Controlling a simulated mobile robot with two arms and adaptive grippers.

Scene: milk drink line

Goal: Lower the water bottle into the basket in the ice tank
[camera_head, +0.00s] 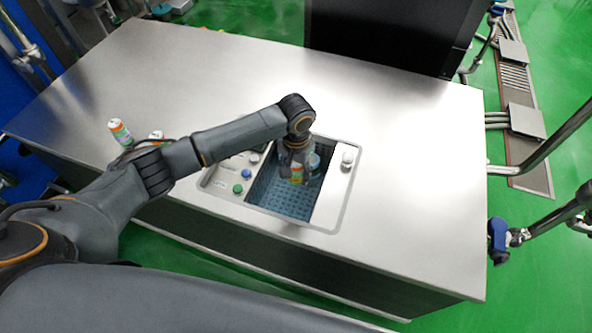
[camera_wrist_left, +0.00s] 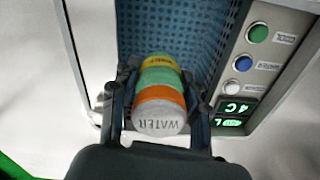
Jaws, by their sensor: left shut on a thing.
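My left gripper (camera_head: 296,172) reaches over the ice tank from the left and points down into its opening. In the left wrist view its fingers (camera_wrist_left: 158,100) are shut around the water bottle (camera_wrist_left: 160,108), which has a white cap marked WATER and orange, green and yellow bands. The bottle also shows in the head view (camera_head: 297,174), roughly upright at the tank opening. The blue perforated basket (camera_head: 283,200) lies inside the tank, below and around the bottle; it also shows in the left wrist view (camera_wrist_left: 190,30). I cannot tell whether the bottle touches the basket floor. My right gripper is not in view.
A control panel with a green button (camera_head: 238,188), a blue button and a lit display (camera_wrist_left: 232,112) lies left of the opening. A knob (camera_head: 347,158) sits on its right. Another bottle (camera_head: 120,132) stands on the metal counter (camera_head: 400,150) at left. The counter's right side is clear.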

